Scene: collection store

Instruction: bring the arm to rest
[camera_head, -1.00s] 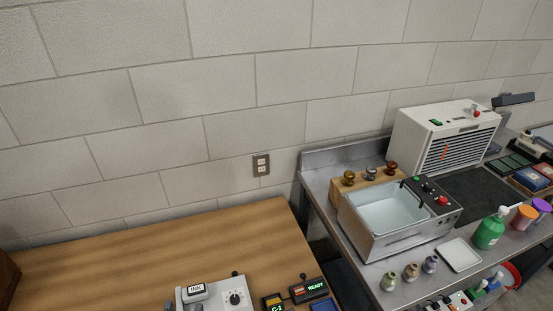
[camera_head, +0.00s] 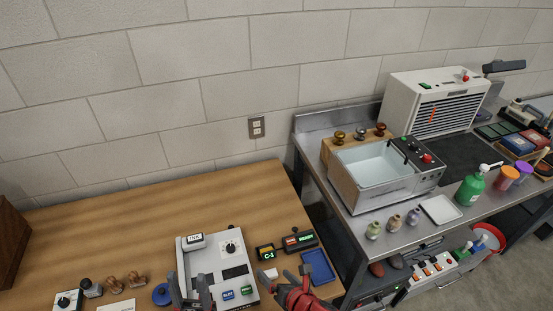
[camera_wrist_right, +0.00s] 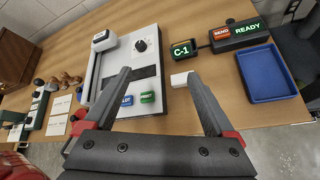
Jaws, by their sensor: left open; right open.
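My left gripper (camera_head: 190,289) is at the bottom edge of the head view, its dark fingers apart in front of the grey-white machine (camera_head: 215,262). My right gripper (camera_head: 286,278), with red parts, is at the bottom, right of that machine and near the blue tray (camera_head: 318,266). In the right wrist view its two dark fingers (camera_wrist_right: 160,82) are wide apart with nothing held between them. A small white block (camera_wrist_right: 180,79) shows between the fingers, near the right one; I cannot tell its distance from them.
The wooden table (camera_head: 120,225) also holds a C-1 display (camera_head: 267,253), a READY/SEND box (camera_head: 299,241) and several stamps (camera_head: 115,284). To the right, a metal bench (camera_head: 345,208) carries a basin (camera_head: 375,168), bottles and a white vented unit (camera_head: 430,105).

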